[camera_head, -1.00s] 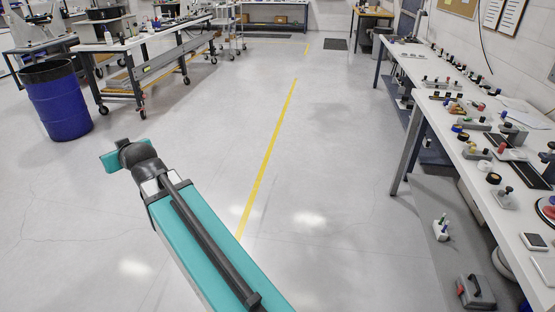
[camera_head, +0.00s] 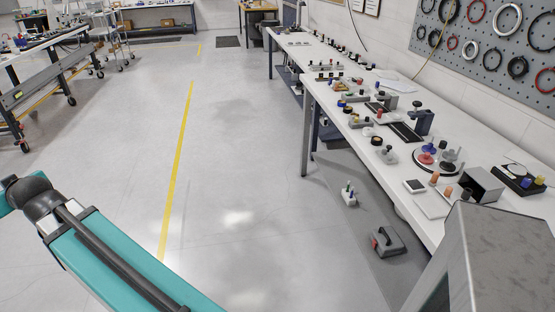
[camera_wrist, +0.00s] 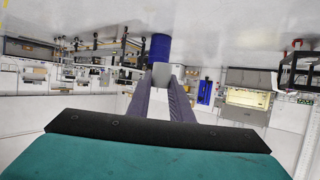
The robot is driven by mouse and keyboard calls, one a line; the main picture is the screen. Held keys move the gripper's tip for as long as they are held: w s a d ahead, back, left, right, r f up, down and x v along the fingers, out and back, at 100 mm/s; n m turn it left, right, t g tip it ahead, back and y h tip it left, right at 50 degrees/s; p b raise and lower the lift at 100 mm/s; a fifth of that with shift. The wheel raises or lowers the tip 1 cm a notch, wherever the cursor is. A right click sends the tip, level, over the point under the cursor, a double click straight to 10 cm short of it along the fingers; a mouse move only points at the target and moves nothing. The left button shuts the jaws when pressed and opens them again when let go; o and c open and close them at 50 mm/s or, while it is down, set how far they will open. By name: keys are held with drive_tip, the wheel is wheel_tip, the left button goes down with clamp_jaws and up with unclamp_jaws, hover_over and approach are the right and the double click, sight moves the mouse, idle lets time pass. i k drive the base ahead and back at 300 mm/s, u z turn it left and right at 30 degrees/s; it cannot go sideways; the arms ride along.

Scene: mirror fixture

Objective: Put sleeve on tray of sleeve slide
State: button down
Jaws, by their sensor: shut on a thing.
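In the wrist view my gripper (camera_wrist: 166,84) has its two dark grey fingers close together on a small pale grey piece, which I take to be the sleeve (camera_wrist: 164,73). The fingers hide part of it. My gripper does not show in the head view. In the head view, a white flat plate (camera_head: 431,205) with copper-coloured cylinders (camera_head: 448,191) lies by an open grey box (camera_head: 482,184) on the right bench. This may be the sleeve slide and its tray, but I cannot tell for sure.
The long white bench (camera_head: 345,72) runs along the right wall and carries many small fixtures, including a round turntable (camera_head: 420,165). A grey metal housing (camera_head: 490,260) stands close at the lower right. A toolbox (camera_head: 388,241) and a small caddy (camera_head: 349,198) are on the floor. The middle floor is clear.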

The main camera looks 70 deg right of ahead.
sight(456, 189)
drive_tip(key=z, duration=0.1)
drive_tip(key=k, duration=0.45)
drive_tip(key=z, duration=0.8)
drive_tip(key=k, duration=0.6)
drive_tip(key=z, duration=0.35)
